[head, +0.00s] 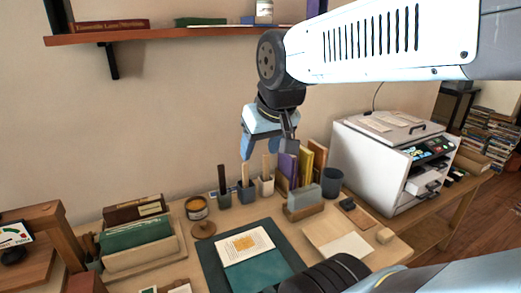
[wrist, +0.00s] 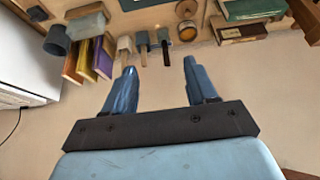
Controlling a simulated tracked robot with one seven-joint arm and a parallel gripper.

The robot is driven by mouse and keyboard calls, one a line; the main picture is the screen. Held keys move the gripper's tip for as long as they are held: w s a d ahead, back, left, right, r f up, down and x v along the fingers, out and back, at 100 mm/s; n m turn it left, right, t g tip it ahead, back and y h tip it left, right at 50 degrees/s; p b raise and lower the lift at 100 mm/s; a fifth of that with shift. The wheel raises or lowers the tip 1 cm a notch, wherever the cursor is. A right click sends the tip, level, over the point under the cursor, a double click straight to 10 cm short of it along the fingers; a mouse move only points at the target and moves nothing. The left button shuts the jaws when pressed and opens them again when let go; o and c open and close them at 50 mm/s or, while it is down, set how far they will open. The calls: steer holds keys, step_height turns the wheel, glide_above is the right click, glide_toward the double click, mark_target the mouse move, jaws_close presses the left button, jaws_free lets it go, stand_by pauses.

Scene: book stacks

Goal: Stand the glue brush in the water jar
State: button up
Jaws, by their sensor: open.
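I cannot tell which handle is the glue brush, or which vessel is the water jar. A dark blue-grey cup (head: 333,183) stands farther right and shows in the wrist view (wrist: 57,42). My gripper (head: 268,147) is open and empty above the row. In the wrist view its fingers (wrist: 160,84) are spread, with the holders beyond them.
An amber-topped jar (head: 196,208) stands at left, by a round wooden piece (head: 203,229). Books in a rack (head: 140,235) stand farther left. A white machine (head: 385,155) is at right. A wall shelf (head: 180,34) hangs above.

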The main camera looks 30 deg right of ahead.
steer(key=s, duration=0.2)
steer(key=shift+s, duration=0.3)
